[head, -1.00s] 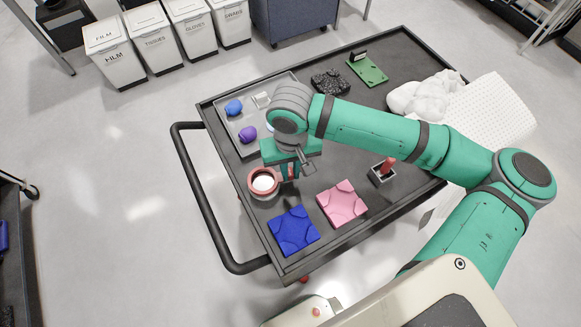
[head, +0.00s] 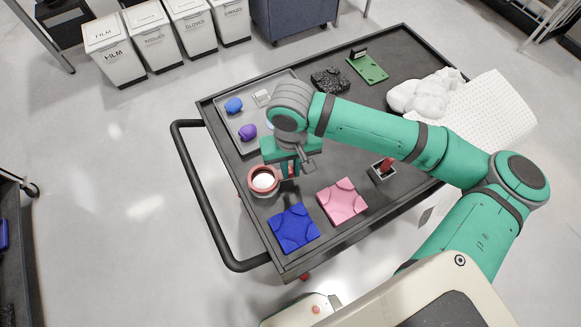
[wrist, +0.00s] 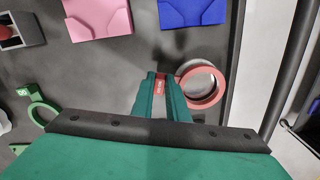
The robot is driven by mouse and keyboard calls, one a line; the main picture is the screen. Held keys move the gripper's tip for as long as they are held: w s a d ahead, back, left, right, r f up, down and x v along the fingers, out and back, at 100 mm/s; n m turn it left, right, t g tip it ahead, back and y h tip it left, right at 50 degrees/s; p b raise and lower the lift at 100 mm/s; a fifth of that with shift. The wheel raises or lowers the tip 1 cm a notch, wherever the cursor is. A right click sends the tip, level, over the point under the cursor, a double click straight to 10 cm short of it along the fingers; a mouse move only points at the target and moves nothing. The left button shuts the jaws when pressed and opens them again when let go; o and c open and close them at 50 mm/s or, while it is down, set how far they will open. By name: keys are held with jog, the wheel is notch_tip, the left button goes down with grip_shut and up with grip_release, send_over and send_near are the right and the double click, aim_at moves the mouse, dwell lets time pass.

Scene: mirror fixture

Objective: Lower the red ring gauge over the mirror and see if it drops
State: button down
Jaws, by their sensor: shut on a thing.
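The red ring gauge (head: 251,184) is at the left side of the cart top, with its handle tab between my fingers. The wrist view shows the ring (wrist: 206,105) and red tab (wrist: 161,86). My gripper (wrist: 159,77) is shut on the tab; it also shows in the head view (head: 291,170). The mirror (head: 263,181) shows as a bright disc through the ring, with a grey round edge below it. In the wrist view the grey round edge (wrist: 186,68) peeks out at the ring's upper left. I cannot tell whether the ring touches it.
A blue block (head: 294,229) and a pink block (head: 342,201) lie close by. A green ring gauge (wrist: 38,116) lies at the left in the wrist view. A grey tray (head: 232,125) holds small items. A red-topped thing (head: 387,165) stands in a holder. The cart handle (head: 195,200) runs along the left.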

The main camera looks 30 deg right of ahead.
jog(key=shift+f, duration=0.35)
dwell(0.7)
jog(key=shift+r, duration=0.15)
dwell(0.6)
jog(key=shift+r, duration=2.4)
